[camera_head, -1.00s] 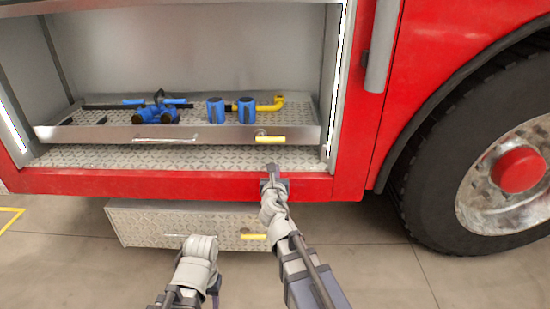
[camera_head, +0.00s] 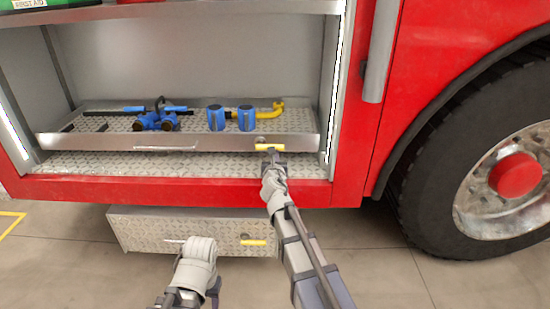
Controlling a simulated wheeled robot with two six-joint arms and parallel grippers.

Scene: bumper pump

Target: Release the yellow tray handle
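The metal tray (camera_head: 90,142) lies in the open truck compartment. Its yellow handle (camera_head: 269,148) is on the right part of the tray's front face. My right gripper (camera_head: 272,157) is right at this handle, its tips overlapping the handle's lower edge in the picture. I cannot tell whether the fingers are closed around it or only beside it. My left gripper (camera_head: 203,257) is low, in front of the lower drawer (camera_head: 140,228), away from the tray. Its fingers are hidden behind its own wrist.
Blue fittings (camera_head: 160,117), two blue cylinders (camera_head: 231,118) and a yellow hooked tool (camera_head: 272,108) lie in the tray. The lower drawer has another yellow handle (camera_head: 253,242). The red sill (camera_head: 150,190) runs below the compartment. A large wheel (camera_head: 480,170) stands at the right.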

